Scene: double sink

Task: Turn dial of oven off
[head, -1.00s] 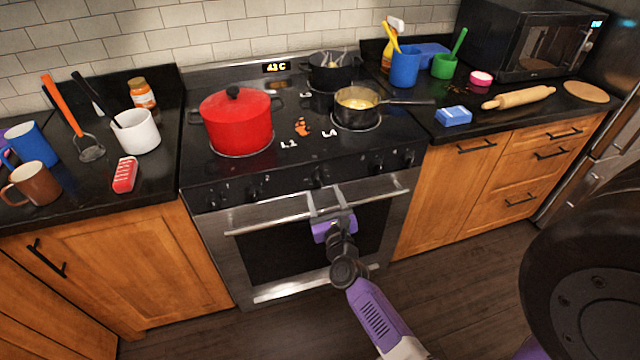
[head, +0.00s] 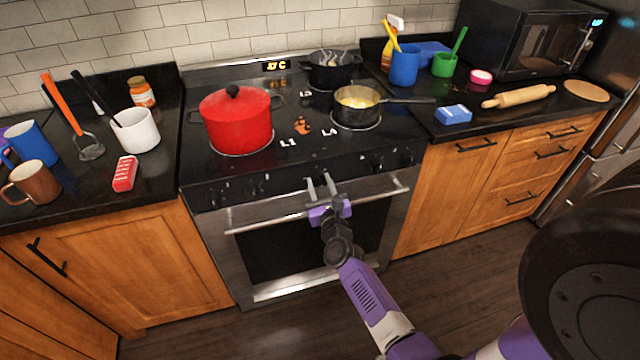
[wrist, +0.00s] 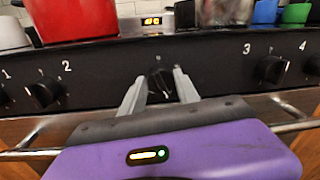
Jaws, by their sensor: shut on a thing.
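The oven (head: 215,228) has a black front panel with a row of dials above its steel door handle. The unnumbered middle dial (wrist: 161,80) sits between dials 2 and 3 in the wrist view. My gripper (wrist: 160,80) has one grey finger on each side of this dial and is shut on it. In the head view, my gripper (head: 320,180) reaches the panel from the front, above the door handle, and its fingertips largely hide the dial. The dial's pointer setting is too small to read.
The oven handle (head: 260,218) runs just below my fingers. Dial 2 (wrist: 44,93) and dial 3 (wrist: 271,69) stand to either side with clear space between. A red pot (head: 236,122) and a small pan (head: 357,105) sit on the stove top.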

